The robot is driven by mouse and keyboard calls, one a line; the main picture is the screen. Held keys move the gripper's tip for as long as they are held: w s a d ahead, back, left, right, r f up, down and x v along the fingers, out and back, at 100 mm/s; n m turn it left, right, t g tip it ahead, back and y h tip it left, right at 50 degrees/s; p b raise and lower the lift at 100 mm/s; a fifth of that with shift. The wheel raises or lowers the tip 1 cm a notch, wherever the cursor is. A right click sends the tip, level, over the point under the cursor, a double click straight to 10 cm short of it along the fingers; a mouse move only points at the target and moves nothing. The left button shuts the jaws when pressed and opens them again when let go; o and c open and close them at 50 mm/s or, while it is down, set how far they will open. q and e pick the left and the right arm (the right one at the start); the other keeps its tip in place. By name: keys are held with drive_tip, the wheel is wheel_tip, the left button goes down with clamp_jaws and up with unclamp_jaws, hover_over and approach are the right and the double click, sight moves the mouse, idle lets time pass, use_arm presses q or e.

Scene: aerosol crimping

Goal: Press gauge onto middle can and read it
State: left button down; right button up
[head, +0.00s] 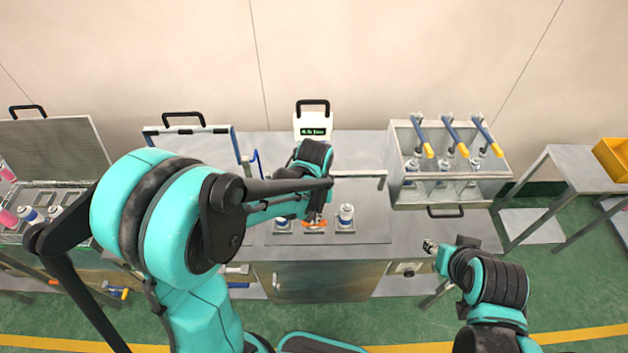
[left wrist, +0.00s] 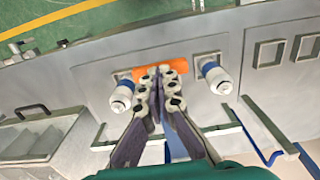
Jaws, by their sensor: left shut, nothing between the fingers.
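My left gripper (head: 316,219) is shut and empty, with its fingertips at an orange piece (head: 312,226) on the bench. In the left wrist view the closed fingers (left wrist: 158,72) overlap the orange bar (left wrist: 180,66); whether they touch it I cannot tell. A can stands to each side, the left one (head: 282,224) and the right one (head: 346,214); both show in the left wrist view, one at right (left wrist: 214,78) and one at left (left wrist: 122,96). The middle can is hidden by the gripper and orange piece. A white box with a lit green display (head: 314,131) stands behind; its digits are too small to read surely. My right gripper (head: 432,247) is off the bench's front right.
A metal rack (head: 455,195) with several blue-handled levers, yellow-tipped, stands at the bench's right. A lidded crate of cans (head: 45,150) is at far left. A yellow bin (head: 612,158) sits on a side table. The bench (head: 410,230) has bare metal right of the cans.

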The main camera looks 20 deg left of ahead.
use_arm(q)
wheel_tip(320, 180, up, 14)
drive_tip(key=w+p, duration=0.2)
drive_tip(key=p, duration=0.8)
drive_tip(key=shift+a+r, duration=0.15)
drive_tip(key=shift+a, duration=0.15)
drive_tip(key=s+a+f+m+t+b, duration=0.1)
drive_tip(key=s+f+t+b, duration=0.1)
drive_tip(key=f+b, duration=0.4)
drive_tip(key=s+a+f+m+t+b, duration=0.1)
drive_tip(key=s+f+b, duration=0.4)
drive_tip(key=b, duration=0.7)
drive_tip(key=s+a+f+m+t+b, duration=0.1)
drive_tip(key=s+a+f+t+b, duration=0.1)
drive_tip(key=f+b, duration=0.4)
drive_tip(key=s+t+b, duration=0.1)
drive_tip(key=t+b, duration=0.1)
drive_tip(key=b, duration=0.1)
drive_tip(key=shift+s+a+f, duration=0.15)
drive_tip(key=shift+a+f, duration=0.2)
drive_tip(key=shift+f, duration=0.05)
